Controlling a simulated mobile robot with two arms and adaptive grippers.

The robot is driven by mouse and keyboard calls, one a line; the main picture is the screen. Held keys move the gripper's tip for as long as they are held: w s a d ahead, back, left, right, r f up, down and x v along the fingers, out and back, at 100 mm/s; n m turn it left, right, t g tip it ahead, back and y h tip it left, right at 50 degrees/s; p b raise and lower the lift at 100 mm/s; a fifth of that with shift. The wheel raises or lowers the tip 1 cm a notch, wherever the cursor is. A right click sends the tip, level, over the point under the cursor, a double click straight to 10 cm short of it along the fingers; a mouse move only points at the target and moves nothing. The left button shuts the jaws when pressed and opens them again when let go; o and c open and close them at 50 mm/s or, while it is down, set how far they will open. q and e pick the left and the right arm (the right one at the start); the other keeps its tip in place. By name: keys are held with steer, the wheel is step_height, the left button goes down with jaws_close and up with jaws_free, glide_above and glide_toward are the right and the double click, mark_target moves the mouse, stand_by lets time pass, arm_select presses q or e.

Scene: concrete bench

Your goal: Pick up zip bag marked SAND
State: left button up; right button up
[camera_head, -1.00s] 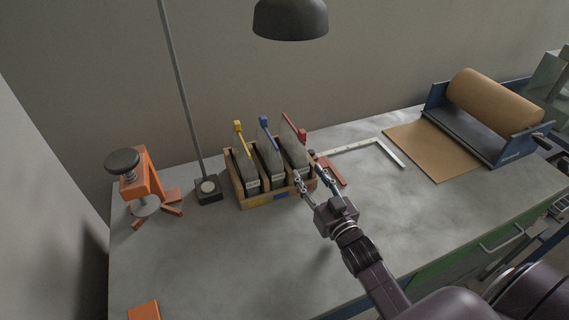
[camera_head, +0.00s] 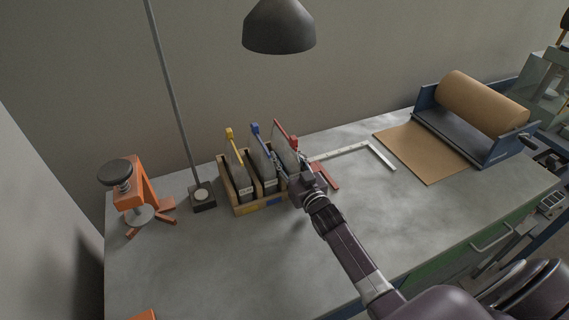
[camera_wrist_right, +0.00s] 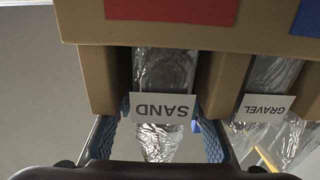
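The zip bag marked SAND (camera_head: 284,153) is the clear bag with a red top strip, upright in the right slot of a wooden box (camera_head: 250,209). In the right wrist view, which is upside down, its white SAND label (camera_wrist_right: 162,108) faces my right gripper (camera_wrist_right: 160,140). The gripper's blue-padded fingers are spread on either side of the bag, and I see no clear grip on it. In the head view my right gripper (camera_head: 287,169) is at the box's right front, partly hiding this bag. My left gripper is not in view.
A blue-topped bag (camera_head: 262,165), labelled GRAVEL (camera_wrist_right: 263,108), stands close beside it, then a yellow-topped bag (camera_head: 238,170). A white-and-red square (camera_head: 360,152) lies right of the box. A lamp post base (camera_head: 202,198) and orange clamp (camera_head: 140,195) stand left.

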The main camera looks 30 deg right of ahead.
steer(key=shift+w, duration=0.4)
jaws_close()
steer(key=shift+r, duration=0.15)
